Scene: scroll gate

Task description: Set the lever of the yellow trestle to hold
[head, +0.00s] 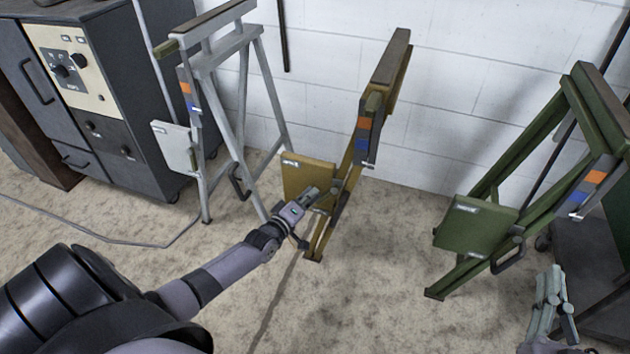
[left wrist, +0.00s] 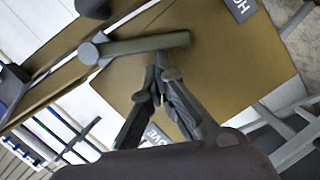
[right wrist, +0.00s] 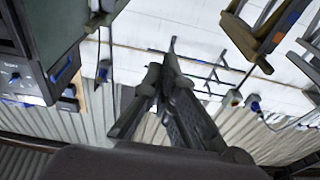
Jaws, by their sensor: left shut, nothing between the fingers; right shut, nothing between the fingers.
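The yellow trestle (head: 322,222) stands in the middle of the head view, with a yellow plate (head: 305,176) on its near side. In the left wrist view, its olive lever (left wrist: 140,44) runs rightward from a round pivot across the plate (left wrist: 225,75). The lever's free end points more toward the partly cut-off label reading "HO" (left wrist: 241,8) than toward the label ending "OVE" (left wrist: 157,134), which is partly hidden. My left gripper (head: 312,192) is shut and empty, its tips (left wrist: 160,68) close below the lever; contact is unclear. My right gripper (head: 553,280) is shut and empty, at the lower right.
A grey trestle (head: 237,120) stands to the left and a green trestle (head: 520,165) to the right, each with a similar plate. A dark cabinet (head: 120,110) is at the far left. A cable lies on the floor. The carpet between the yellow and green trestles is clear.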

